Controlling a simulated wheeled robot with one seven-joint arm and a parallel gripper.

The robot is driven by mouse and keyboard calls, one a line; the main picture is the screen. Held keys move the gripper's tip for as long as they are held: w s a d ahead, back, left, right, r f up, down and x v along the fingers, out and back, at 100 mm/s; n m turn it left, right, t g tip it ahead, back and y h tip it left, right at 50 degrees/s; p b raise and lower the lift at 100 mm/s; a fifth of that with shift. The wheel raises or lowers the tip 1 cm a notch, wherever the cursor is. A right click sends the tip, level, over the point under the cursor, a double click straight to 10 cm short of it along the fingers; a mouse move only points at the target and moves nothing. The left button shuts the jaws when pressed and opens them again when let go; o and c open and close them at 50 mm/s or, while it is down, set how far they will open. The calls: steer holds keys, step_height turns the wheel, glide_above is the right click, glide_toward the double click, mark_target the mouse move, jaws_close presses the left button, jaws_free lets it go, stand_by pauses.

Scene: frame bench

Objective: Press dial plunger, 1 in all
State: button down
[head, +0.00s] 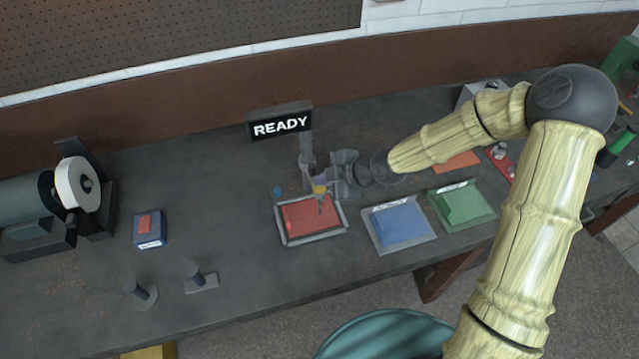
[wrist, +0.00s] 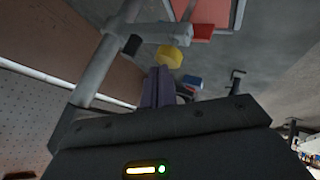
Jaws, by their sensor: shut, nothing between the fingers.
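The yellow round cap (head: 320,189), apparently the dial plunger's top, sits above a red panel in a grey frame, beside a grey upright post (head: 305,150). The cap shows in the wrist view (wrist: 169,56) next to a grey clamp arm (wrist: 160,32). My gripper (head: 322,179) is at the cap, its fingers shut and empty. In the wrist view my gripper's fingertips (wrist: 160,70) end right by the cap; I cannot tell whether they touch it. The dial face is not clearly seen.
The red panel (head: 300,215) lies on the bench (head: 230,200). A blue tray (head: 400,225) and a green tray (head: 460,205) stand to the right. A blue box with a red top (head: 150,228), two short posts and a grinder (head: 75,188) are at left.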

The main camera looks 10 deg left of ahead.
steer(key=shift+f+b, duration=0.6)
steer(key=shift+f, duration=0.1)
stand_by(0.8)
steer(key=shift+r+p, duration=1.45)
steer(key=shift+r, duration=0.2)
step_height(320, 180, up, 5)
steer(key=p, duration=0.4)
stand_by(0.5)
